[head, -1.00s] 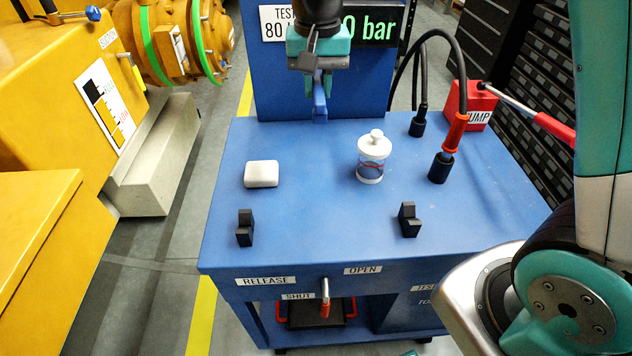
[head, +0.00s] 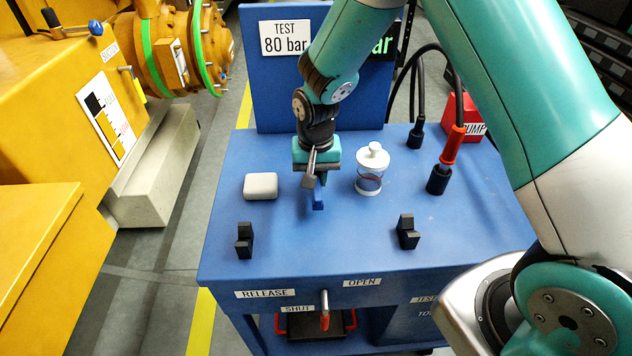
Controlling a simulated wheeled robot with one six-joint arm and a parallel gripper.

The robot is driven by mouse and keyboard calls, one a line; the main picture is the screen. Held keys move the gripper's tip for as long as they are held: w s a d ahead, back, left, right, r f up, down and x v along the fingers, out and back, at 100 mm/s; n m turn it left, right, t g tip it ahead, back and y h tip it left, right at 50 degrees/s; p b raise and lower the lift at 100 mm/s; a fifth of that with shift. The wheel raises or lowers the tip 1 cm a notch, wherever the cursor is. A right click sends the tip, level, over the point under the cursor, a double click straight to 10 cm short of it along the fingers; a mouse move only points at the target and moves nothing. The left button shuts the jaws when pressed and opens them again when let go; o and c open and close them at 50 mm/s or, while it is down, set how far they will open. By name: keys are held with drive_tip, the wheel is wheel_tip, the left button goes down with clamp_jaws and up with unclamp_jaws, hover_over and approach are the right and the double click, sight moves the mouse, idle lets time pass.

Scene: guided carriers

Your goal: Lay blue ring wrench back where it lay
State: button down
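My gripper (head: 317,184) points down over the blue bench top (head: 320,262), between the white block and the white-lidded jar. It appears shut on the blue ring wrench (head: 318,200). Only a short blue piece of the wrench shows below the fingers; the rest is hidden by the gripper or foreshortened. I cannot tell its exact height above the bench. Two black notched holders (head: 244,241) and (head: 407,232) stand near the front of the bench, left and right, with nothing in them.
The white block (head: 260,186) lies left of my gripper. The clear jar (head: 370,170) stands close on its right. Black hoses with a red-handled fitting (head: 452,146) and a red pump box (head: 462,118) are at the right. The bench between the holders is clear.

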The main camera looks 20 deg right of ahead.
drive_tip(key=shift+f, duration=1.35)
drive_tip(key=c, duration=1.1)
unclamp_jaws()
drive_tip(key=shift+o, duration=0.2)
wheel_tip(320, 180, up, 12)
drive_tip(key=shift+f+b, duration=0.1)
drive_tip(key=shift+b, duration=0.7)
drive_tip(key=s+a+r+n+y, duration=0.2)
drive_tip(key=s+r+n, duration=0.3)
drive_tip(key=s, duration=0.7)
drive_tip(key=s+a+r+n+y, duration=0.2)
drive_tip(key=s+r+n, duration=0.3)
drive_tip(key=s, duration=0.7)
wheel_tip(320, 180, up, 2)
drive_tip(key=shift+s+a+r+n, duration=0.25)
drive_tip(key=shift+s+a+n, duration=0.05)
drive_tip(key=shift+s+n, duration=0.1)
